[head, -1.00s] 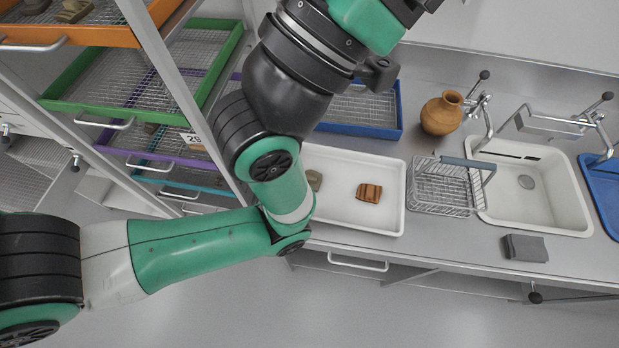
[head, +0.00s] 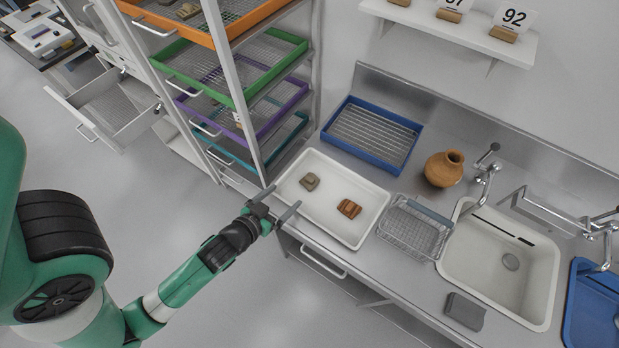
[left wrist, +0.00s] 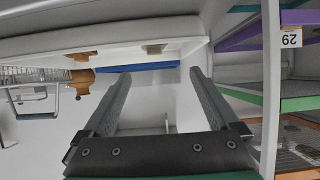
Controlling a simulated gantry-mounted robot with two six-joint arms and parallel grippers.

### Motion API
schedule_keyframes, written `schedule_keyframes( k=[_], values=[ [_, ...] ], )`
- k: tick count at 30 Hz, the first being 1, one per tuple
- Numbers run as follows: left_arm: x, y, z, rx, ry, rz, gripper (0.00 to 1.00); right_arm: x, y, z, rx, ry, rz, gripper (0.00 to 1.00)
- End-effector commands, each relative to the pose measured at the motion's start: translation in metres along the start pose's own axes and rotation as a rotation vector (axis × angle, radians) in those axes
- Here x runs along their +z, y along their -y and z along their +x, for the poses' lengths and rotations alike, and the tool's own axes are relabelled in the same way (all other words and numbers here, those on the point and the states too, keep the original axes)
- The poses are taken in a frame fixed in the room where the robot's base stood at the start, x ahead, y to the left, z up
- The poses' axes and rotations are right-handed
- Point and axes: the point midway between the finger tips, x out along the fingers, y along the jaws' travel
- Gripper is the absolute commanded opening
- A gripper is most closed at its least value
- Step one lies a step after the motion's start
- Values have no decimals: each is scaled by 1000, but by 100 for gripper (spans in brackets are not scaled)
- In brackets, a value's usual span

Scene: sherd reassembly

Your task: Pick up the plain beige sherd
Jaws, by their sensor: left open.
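The plain beige sherd (head: 310,182) lies in the left part of the white tray (head: 323,231) on the counter. A reddish-brown sherd with darker bands (head: 349,208) lies to its right in the same tray. My left gripper (head: 282,201) is open and empty, at the tray's left front edge, apart from the beige sherd. In the left wrist view its two fingers (left wrist: 160,85) are spread wide with nothing between them. The beige sherd (left wrist: 154,48) shows there partly, beyond the tray's rim. My right gripper is not in view.
A wire basket (head: 413,228), an orange-brown jar (head: 444,168) and a sink (head: 500,265) stand right of the tray. A blue wire-bottomed tray (head: 372,135) is behind it. A rack with coloured drawers (head: 235,85) rises close on the left. The floor in front is clear.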

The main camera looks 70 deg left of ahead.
Motion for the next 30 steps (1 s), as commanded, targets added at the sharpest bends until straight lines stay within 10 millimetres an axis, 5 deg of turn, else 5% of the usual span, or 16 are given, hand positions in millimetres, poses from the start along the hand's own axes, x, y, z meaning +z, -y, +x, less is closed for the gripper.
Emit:
schedule_keyframes(
  k=[12,20,30],
  values=[
    [0,-2,60,1,-5,0,94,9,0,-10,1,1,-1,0],
    [1,-4,73,3,-5,0,94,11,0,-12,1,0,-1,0],
    [1,-10,118,2,-5,-1,94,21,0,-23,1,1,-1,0]
  ],
)
